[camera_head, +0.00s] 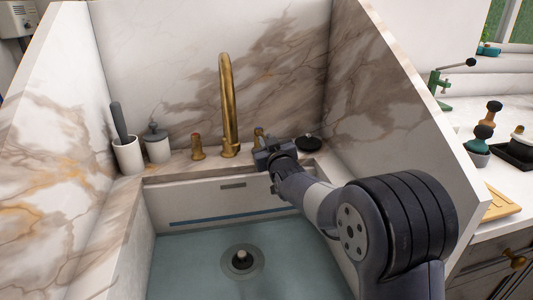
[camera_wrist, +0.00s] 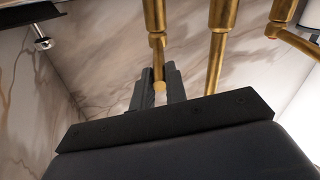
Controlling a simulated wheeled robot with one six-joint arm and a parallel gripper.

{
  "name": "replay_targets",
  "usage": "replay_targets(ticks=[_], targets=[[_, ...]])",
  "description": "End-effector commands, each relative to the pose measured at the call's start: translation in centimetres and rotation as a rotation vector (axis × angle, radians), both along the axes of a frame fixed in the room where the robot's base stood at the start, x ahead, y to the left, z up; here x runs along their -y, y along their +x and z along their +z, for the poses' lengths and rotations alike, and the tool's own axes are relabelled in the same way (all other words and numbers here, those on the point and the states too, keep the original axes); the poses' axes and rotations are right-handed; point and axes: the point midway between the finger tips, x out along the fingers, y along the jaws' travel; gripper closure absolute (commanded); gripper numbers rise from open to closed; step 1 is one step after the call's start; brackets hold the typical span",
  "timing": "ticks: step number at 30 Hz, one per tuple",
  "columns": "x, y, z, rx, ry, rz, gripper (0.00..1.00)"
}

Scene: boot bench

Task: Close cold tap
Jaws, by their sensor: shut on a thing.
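A tall brass spout (camera_head: 228,105) stands at the back of the sink between two brass taps. The left tap (camera_head: 197,147) is clear of my arm. The right tap (camera_head: 259,136) is partly hidden behind my gripper (camera_head: 268,152). No hot or cold mark can be made out. In the wrist view, the lever of this tap (camera_wrist: 157,55) reaches down between the two dark fingers of my gripper (camera_wrist: 157,88), which are shut on it. The spout (camera_wrist: 216,60) and the other tap (camera_wrist: 296,38) show to the right there.
The sink (camera_head: 190,265) with its drain (camera_head: 242,261) lies below my arm. A dark round item (camera_head: 308,143) sits just right of my gripper, near the marble side wall (camera_head: 385,110).

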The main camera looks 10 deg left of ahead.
Motion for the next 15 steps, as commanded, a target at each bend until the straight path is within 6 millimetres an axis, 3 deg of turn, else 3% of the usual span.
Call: replay_targets(ticks=[15], targets=[[0.04, -0.03, 0.64, 0.004, 0.011, -0.062, 1.0]])
